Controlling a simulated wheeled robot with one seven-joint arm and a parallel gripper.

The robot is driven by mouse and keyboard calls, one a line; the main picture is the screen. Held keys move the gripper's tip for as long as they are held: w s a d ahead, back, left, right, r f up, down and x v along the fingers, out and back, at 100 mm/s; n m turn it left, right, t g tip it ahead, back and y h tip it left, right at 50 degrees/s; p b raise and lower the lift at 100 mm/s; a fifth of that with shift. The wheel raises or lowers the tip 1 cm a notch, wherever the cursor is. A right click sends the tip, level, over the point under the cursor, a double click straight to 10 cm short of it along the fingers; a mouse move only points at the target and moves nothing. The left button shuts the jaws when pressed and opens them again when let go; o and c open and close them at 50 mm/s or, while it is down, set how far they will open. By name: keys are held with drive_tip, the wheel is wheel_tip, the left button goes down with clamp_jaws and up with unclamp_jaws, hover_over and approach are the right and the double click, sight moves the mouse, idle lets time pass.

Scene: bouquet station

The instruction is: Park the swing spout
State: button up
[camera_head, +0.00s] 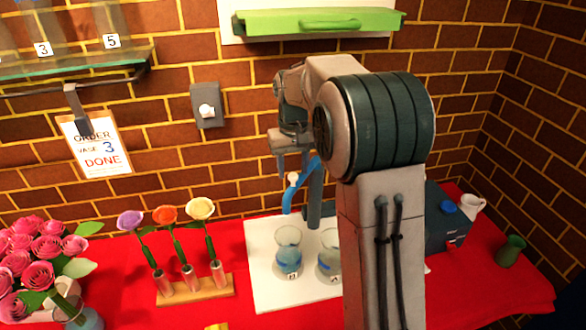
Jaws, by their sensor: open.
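The swing spout (302,190) is a bright blue curved bar beside a grey-blue upright post (315,205), behind the white board. A small white knob (292,179) sits on the spout. The spout's lower end hangs above and behind a glass vase. My gripper (291,165) is open, pointing down near the upper part of the spout, just above the knob. I cannot tell whether it touches the spout. My arm hides the space to the right of the post.
Two glass vases (288,255) (329,262) stand on the white board (262,285). A wooden rack (205,290) holds three flowers to the left. A blue-grey box (440,225), white mug (471,206) and green vase (511,251) stand right. A green drawer (315,22) is above.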

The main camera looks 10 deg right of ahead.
drive_tip(key=shift+f, duration=0.6)
clamp_jaws()
drive_tip(key=shift+d, duration=0.1)
